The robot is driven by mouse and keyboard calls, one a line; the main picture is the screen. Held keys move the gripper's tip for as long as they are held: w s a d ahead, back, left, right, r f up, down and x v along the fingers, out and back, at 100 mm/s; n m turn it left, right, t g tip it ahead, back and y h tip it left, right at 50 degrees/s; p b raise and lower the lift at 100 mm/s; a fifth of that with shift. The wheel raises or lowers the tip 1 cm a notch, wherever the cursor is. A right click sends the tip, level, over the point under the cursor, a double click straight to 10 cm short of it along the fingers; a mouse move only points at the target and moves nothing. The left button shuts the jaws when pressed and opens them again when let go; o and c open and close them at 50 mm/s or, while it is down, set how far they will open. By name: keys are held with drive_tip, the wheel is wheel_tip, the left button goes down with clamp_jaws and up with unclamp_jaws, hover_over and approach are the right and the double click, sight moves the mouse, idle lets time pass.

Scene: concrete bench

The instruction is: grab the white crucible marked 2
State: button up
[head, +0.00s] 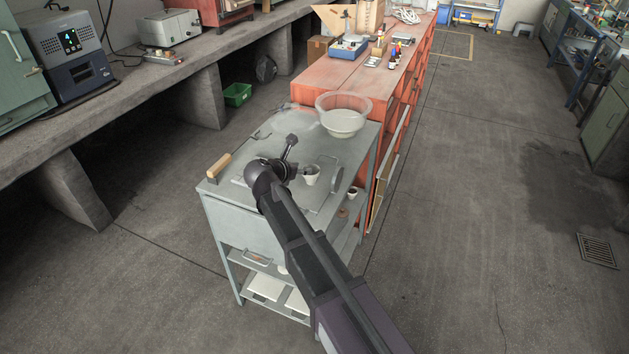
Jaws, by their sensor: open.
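A white crucible (312,177) stands upright on the grey metal cart top (230,205). My gripper (303,170) is just left of it, low over the cart and open. Whether the fingers touch the crucible or reach around it is too small to tell. A second small white crucible (353,192) with a dark inside stands at the cart's right side. No number can be read on either one. My arm covers part of the cart's front and right.
A wooden-handled tool (219,166) lies at the cart's left edge. A round translucent bowl (342,121) stands at the back, by the orange bench (330,81). A round disc (336,181) is right of the crucible. White slabs (265,287) lie on the lower shelf.

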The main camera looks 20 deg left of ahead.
drive_tip(key=shift+w+d+f, duration=0.15)
drive_tip(key=shift+w+f, duration=0.1)
drive_tip(key=shift+w, duration=0.25)
clamp_jaws()
